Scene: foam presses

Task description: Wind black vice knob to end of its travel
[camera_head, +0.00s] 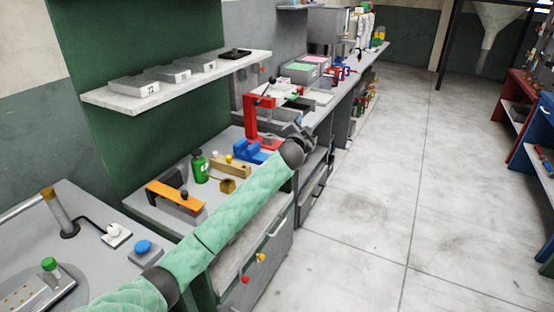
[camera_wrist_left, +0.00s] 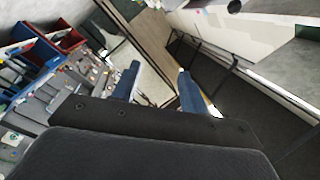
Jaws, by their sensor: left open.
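My left arm, in a green padded sleeve, reaches over the bench in the head view. Its gripper (camera_head: 306,132) is beyond the bench's front edge, right of the blue vice (camera_head: 255,151), and small in the picture. In the left wrist view the gripper's two blue fingers (camera_wrist_left: 158,80) stand apart with nothing between them. An orange bar on a dark block carries a black knob (camera_head: 184,195), left of the arm. The red press (camera_head: 252,118) has a black ball on its lever. I cannot tell which of these is the task's vice knob. The right gripper is out of view.
A green bottle (camera_head: 199,167) and a brass-coloured block (camera_head: 232,167) stand between the orange bar and the blue vice. A shelf (camera_head: 185,82) with grey trays hangs above. Drawers are below the bench. The floor (camera_head: 390,190) to the right is clear.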

